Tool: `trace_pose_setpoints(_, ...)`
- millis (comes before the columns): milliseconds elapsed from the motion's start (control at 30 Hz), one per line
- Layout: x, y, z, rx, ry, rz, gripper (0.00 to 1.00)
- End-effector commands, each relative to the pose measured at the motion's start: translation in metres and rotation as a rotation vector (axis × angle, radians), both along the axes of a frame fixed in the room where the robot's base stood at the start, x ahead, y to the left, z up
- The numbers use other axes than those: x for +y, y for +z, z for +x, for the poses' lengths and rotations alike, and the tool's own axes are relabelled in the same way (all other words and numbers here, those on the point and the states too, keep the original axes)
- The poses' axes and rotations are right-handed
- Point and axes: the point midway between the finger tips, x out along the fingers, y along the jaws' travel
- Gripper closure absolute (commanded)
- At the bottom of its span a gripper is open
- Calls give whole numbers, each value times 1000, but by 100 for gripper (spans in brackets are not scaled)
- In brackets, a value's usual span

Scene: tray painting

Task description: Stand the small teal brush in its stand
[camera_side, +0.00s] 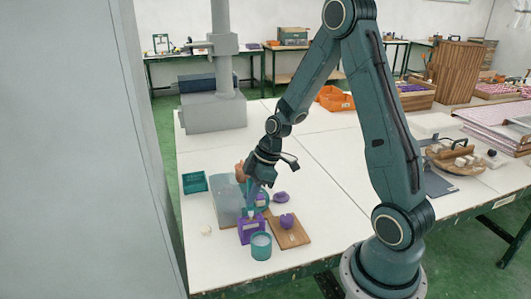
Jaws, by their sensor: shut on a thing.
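My gripper (256,184) points down over the near left part of the white table. It is shut on a thin teal piece (250,199), which looks like the small teal brush; its lower end is just above or behind a purple block. The purple block (246,236) with a pale label looks like the stand, but its top is too small to make out. I cannot tell whether the brush touches it or is inside it. The jaws partly hide the brush.
A teal cup (261,252) stands in front of the purple block. A wooden board (297,238) with a purple round thing lies to the right. Clear table lies further right.

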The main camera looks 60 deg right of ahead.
Motion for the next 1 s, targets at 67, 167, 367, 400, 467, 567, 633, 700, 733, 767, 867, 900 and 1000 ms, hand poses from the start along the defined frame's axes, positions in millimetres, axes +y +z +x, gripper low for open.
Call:
trace_pose_setpoints(67, 0, -6, 0, 1, -1, 1, 100)
trace_pose_setpoints(167, 0, -12, 0, 2, 0, 1, 100)
trace_pose_setpoints(367, 0, -24, 0, 1, 0, 1, 100)
trace_pose_setpoints(400, 0, -26, 0, 1, 0, 1, 100)
trace_pose_setpoints(467, 0, -29, 0, 1, 0, 1, 100)
trace_pose_setpoints(567, 0, -33, 0, 1, 0, 1, 100)
trace_pose_setpoints(633, 0, -35, 0, 0, 0, 0, 100)
trace_pose_setpoints(700, 0, -36, 0, -1, 0, 1, 100)
trace_pose_setpoints(733, 0, -37, 0, -1, 0, 1, 100)
trace_pose_setpoints(767, 0, -37, 0, -1, 0, 1, 100)
trace_pose_setpoints(867, 0, -37, 0, -1, 0, -1, 100)
trace_pose_setpoints(900, 0, -37, 0, -1, 0, 0, 100)
trace_pose_setpoints(1000, 0, -37, 0, -1, 0, -1, 100)
